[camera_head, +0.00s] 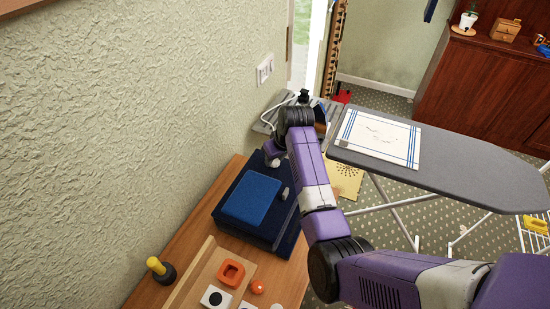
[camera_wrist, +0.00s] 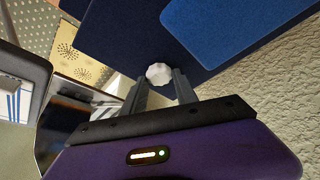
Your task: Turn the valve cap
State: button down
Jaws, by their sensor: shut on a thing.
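A white, faceted valve cap (camera_wrist: 158,73) shows in the wrist view, at the edge of a dark blue flat item (camera_wrist: 118,40). My gripper (camera_wrist: 160,82) is shut on the cap, with one grey finger on each side of it. The fingertips hide the cap's lower sides. In the head view, the dark blue item (camera_head: 230,222) lies on a wooden table, with a brighter blue pad (camera_head: 250,199) on top. My arm reaches over its far end and hides most of my gripper and the cap there.
The wooden table (camera_head: 150,294) stands against the textured wall and also carries a wooden tray (camera_head: 205,264), an orange piece (camera_head: 231,272) and a yellow-handled object (camera_head: 160,268). An ironing board (camera_head: 450,165) with a cloth stands at right. A switch plate (camera_head: 265,69) is on the wall.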

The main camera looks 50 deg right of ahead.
dwell(0.4)
jog(key=c, duration=0.9)
grip_release()
jog(key=shift+c, duration=0.2)
jog(key=shift+r, duration=0.1)
jog(key=b+v, duration=0.1)
jog(key=v, duration=0.6)
jog(key=shift+s+r, duration=0.2)
jog(key=shift+r, duration=0.1)
